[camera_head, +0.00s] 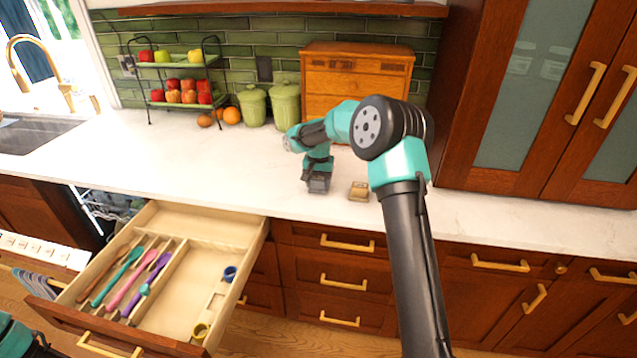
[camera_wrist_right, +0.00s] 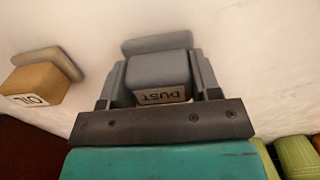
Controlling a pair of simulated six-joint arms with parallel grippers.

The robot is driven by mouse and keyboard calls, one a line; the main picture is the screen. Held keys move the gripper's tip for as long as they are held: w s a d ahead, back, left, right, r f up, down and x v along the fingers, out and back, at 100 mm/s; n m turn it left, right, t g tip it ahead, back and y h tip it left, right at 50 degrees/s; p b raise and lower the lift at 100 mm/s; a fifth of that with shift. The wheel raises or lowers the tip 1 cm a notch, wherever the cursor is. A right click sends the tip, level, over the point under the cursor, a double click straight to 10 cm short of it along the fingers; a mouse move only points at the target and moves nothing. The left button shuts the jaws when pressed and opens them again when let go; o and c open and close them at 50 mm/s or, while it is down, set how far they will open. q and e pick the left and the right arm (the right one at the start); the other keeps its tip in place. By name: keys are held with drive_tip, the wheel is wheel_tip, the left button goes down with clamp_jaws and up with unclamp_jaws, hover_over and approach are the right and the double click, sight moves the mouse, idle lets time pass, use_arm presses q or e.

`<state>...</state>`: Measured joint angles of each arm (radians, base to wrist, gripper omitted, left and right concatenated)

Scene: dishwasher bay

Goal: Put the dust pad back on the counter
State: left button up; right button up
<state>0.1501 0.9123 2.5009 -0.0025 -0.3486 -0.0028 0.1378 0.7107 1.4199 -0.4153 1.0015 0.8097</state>
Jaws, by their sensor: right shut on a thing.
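The dust pad (camera_wrist_right: 158,68) is a grey block on a flat grey base, with a "DUST" label on its side. In the wrist view my right gripper (camera_wrist_right: 161,78) is shut on it, one finger on each side. In the head view my right gripper (camera_head: 318,178) points down over the white counter (camera_head: 240,165), with the grey pad low beneath it. I cannot tell for sure whether the pad's base touches the counter. My left gripper is not in view; only a bit of my left arm shows at the bottom left corner.
A tan pad labelled "OIL" (camera_head: 358,191) sits close by on the counter, also in the wrist view (camera_wrist_right: 38,82). Green canisters (camera_head: 286,104), a wooden box (camera_head: 340,75) and a fruit rack (camera_head: 180,75) stand behind. An open drawer (camera_head: 190,270) juts out in front.

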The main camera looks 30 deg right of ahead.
sight(318, 178)
drive_tip(key=shift+f, duration=0.25)
drive_tip(key=o, duration=1)
drive_tip(key=shift+c, duration=0.2)
drive_tip(key=shift+r, duration=0.1)
wheel_tip(318, 178, up, 12)
idle(0.3)
